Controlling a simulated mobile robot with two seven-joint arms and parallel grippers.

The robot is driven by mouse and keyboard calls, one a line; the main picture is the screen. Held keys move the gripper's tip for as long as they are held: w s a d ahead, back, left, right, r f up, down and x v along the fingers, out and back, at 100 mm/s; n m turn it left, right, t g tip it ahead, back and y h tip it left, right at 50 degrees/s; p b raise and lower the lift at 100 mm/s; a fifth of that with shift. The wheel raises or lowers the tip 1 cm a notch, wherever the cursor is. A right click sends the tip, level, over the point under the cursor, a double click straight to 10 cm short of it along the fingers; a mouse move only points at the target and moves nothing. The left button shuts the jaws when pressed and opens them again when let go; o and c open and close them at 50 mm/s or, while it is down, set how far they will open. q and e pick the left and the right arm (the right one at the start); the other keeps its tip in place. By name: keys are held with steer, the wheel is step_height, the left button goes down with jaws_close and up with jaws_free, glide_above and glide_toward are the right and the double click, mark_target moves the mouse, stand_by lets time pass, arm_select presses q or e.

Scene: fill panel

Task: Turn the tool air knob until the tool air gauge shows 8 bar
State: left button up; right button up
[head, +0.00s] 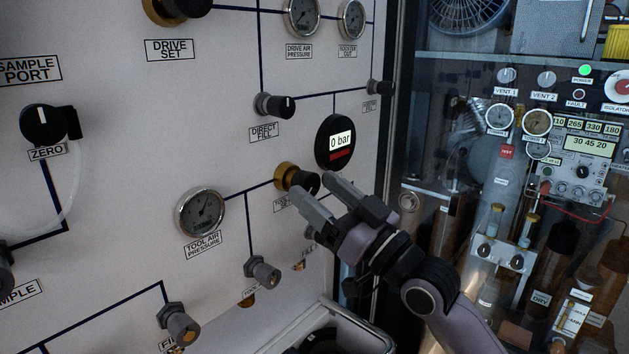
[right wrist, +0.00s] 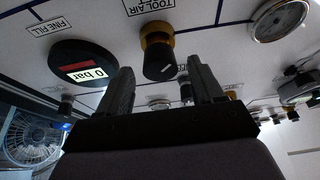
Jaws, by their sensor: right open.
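The tool air knob is black with a gold collar; it sticks out of the white panel in the head view (head: 296,179) and shows in the right wrist view (right wrist: 158,57). My right gripper (head: 322,194) is open, its fingertips close to the knob. In the right wrist view the knob appears between the two fingers, near their tips; I cannot tell whether they touch it. The tool air pressure gauge (head: 200,213) is a round dial left of the knob, too small to read. My left gripper is not in view.
A black round digital gauge (head: 336,143) reading 0 bar is above the knob. The direct fill knob (head: 275,105) is up and left, and a grey knob (head: 262,271) is below. A glass-fronted cabinet (head: 480,185) stands to the right.

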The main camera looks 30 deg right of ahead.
steer(key=shift+w+a+r, duration=0.25)
steer(key=shift+w, duration=0.4)
steer(key=shift+c, duration=0.3)
steer(key=c, duration=1)
steer(key=shift+n, duration=0.4)
